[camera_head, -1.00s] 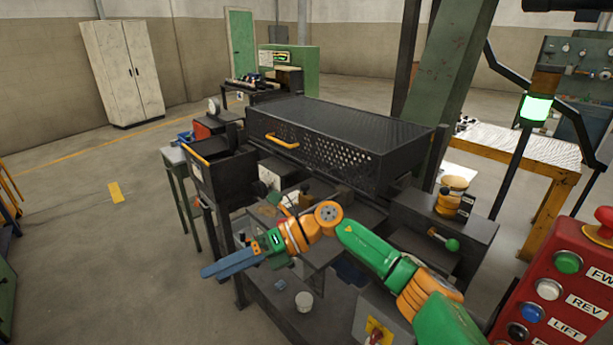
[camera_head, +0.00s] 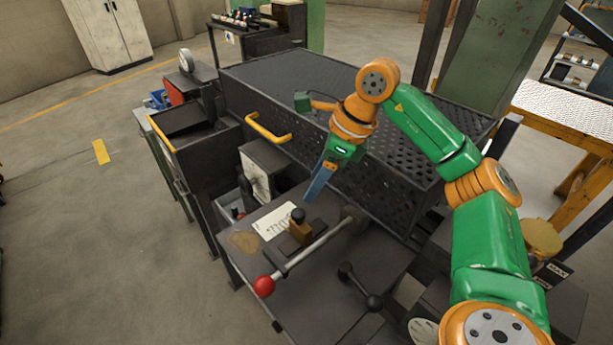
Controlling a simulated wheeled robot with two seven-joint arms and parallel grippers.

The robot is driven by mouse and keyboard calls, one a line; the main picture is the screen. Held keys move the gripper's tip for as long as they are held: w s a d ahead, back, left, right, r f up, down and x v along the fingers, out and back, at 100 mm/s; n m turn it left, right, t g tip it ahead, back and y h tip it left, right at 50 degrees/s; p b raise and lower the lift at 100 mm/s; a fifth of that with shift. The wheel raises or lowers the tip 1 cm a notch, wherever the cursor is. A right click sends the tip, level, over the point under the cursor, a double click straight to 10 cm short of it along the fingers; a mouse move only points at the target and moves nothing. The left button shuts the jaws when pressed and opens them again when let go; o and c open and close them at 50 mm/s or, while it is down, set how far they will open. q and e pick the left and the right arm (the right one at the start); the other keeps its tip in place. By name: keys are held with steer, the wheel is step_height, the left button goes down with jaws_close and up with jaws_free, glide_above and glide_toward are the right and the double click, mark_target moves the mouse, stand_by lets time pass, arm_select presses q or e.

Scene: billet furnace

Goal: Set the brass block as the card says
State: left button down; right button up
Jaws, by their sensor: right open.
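The brass block (camera_head: 300,231), with a black knob on top, sits on the dark bench top beside a steel bar. A white card (camera_head: 274,222) with dark marks lies flat just left of it; its writing is too small to read. My right gripper (camera_head: 312,195) has blue fingers pointing down, above and a little behind the block, apart from it. It is open, with nothing seen between the fingers. My left gripper is out of view.
The bar ends in a red knob (camera_head: 264,286). A black-handled lever (camera_head: 360,287) is right of it. The perforated black housing (camera_head: 280,85) with an orange handle (camera_head: 268,130) stands behind. A white-faced box (camera_head: 256,172) stands left of my gripper.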

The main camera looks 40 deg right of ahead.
mark_target(298, 211)
steer(key=a+f, duration=0.1)
steer(key=s+a, duration=0.1)
steer(key=a+f+p, duration=0.1)
steer(key=a, duration=0.1)
steer(key=shift+s+a+f, duration=0.1)
steer(key=shift+s+f, duration=0.25)
steer(key=shift+w+d+f, duration=0.15)
steer(key=shift+w+f, duration=0.15)
steer(key=shift+f, duration=0.2)
steer(key=shift+w+d+f, duration=0.1)
steer(key=shift+w+f, duration=0.15)
steer(key=shift+f, duration=0.2)
steer(key=shift+w+d+f, duration=0.1)
steer(key=shift+w+d, duration=0.1)
steer(key=c, duration=0.3)
steer(key=shift+s+a, duration=0.1)
steer(key=shift+a, duration=0.15)
jaws_close()
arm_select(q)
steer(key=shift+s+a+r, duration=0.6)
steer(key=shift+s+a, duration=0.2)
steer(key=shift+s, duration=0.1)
arm_select(e)
steer(key=shift+d+r, duration=0.1)
steer(key=shift+r, duration=0.1)
